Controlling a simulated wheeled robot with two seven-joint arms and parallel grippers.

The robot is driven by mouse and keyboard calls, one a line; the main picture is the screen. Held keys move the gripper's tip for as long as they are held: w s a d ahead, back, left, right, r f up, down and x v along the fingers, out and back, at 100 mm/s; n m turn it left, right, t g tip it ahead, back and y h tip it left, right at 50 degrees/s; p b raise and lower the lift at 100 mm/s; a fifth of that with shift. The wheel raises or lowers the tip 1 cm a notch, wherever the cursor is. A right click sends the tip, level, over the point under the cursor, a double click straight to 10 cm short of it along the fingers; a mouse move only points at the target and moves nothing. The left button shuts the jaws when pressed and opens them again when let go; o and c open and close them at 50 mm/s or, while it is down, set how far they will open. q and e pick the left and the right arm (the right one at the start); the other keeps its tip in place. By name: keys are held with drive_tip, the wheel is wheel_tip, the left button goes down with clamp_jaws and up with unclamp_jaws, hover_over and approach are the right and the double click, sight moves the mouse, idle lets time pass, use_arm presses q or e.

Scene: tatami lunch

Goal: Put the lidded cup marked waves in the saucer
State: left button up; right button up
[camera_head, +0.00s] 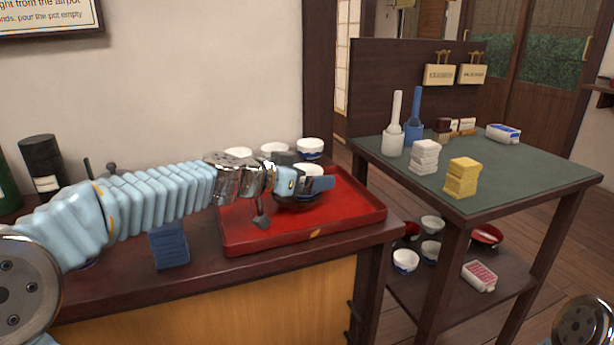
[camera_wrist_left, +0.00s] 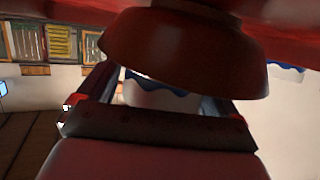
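My left gripper (camera_head: 312,184) is over the red tray in the head view. In the left wrist view its fingers (camera_wrist_left: 165,95) stand on either side of a white cup (camera_wrist_left: 150,94) with a blue wave band and appear closed on it. A dark red saucer (camera_wrist_left: 185,50) sits against the tray and hides part of the cup. The cup appears in or just over the saucer; I cannot tell whether it rests there. Its lid is not clearly visible. In the head view the gripper covers most of the cup and saucer. My right gripper is out of view.
The red tray (camera_head: 350,218) lies on the dark counter. Other cups stand behind the gripper, including a white and blue one (camera_head: 310,148). A blue block (camera_head: 169,246) stands left of the tray. A green-topped table (camera_head: 520,170) with several items stands to the right.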

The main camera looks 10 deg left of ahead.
use_arm(q)
drive_tip(key=shift+o, duration=0.3)
drive_tip(key=shift+f, duration=0.5)
drive_tip(key=shift+r, duration=0.15)
drive_tip(key=shift+s+a+r+p, duration=0.1)
drive_tip(key=shift+r+p, duration=0.6)
drive_tip(key=shift+p, duration=0.4)
drive_tip(key=b+v, duration=0.2)
drive_tip(key=v, duration=0.9)
drive_tip(key=shift+s+a, duration=0.15)
drive_tip(key=shift+s, duration=0.15)
drive_tip(key=shift+r, duration=0.15)
